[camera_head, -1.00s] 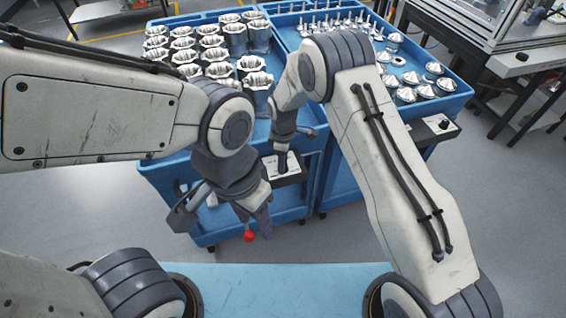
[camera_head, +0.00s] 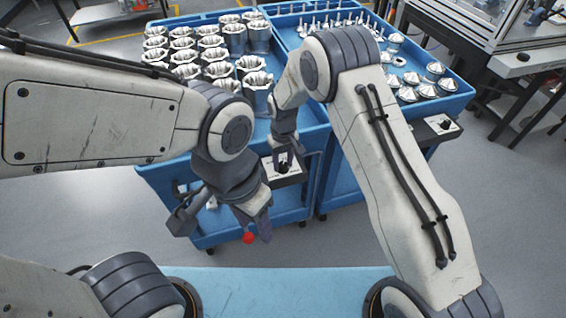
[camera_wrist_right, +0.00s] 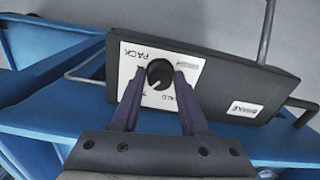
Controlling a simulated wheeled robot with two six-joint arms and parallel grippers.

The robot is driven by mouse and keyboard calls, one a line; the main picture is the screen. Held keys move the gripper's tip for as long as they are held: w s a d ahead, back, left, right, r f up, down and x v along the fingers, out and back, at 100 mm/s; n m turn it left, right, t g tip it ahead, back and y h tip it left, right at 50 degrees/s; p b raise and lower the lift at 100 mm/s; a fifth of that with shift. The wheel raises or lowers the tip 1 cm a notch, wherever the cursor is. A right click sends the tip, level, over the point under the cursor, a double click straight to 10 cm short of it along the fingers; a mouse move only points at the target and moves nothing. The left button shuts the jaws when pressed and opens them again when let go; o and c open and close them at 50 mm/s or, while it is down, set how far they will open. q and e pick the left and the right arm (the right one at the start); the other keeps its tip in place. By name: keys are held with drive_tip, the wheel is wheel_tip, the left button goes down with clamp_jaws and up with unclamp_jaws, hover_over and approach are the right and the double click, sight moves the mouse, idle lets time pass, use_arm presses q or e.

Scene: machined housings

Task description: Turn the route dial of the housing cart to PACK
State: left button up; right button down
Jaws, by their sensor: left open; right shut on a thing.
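The route dial (camera_wrist_right: 160,73) is a round black knob on a white label plate of the black panel (camera_wrist_right: 215,82). In the right wrist view, the word PACK (camera_wrist_right: 137,54) reads upside down, up and left of the knob. A pale mark on the knob seems to point down and slightly left, not at PACK. My right gripper (camera_wrist_right: 161,78) is shut on the knob, one finger on each side, partly covering other lettering. The housing cart (camera_head: 160,178) is blue; its panel shows in the head view (camera_head: 289,177). My left gripper (camera_head: 222,222) is open and empty before the cart.
Metal housings (camera_head: 210,50) fill the cart's top. A second blue cart (camera_head: 345,185) stands to its right with pins and cone-shaped parts. A BRAKE label (camera_wrist_right: 245,108) is on the panel. A red knob (camera_head: 248,238) shows below my left gripper.

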sight(283, 164)
drive_tip(key=m, duration=0.5)
drive_tip(key=shift+m, duration=0.3)
drive_tip(key=m, duration=0.4)
drive_tip(key=shift+m+b, duration=0.3)
drive_tip(key=shift+c, duration=2.2)
unclamp_jaws()
drive_tip(key=shift+r, duration=0.1)
wheel_tip(283, 164, up, 10)
drive_tip(key=b, duration=0.1)
drive_tip(key=shift+r, duration=0.2)
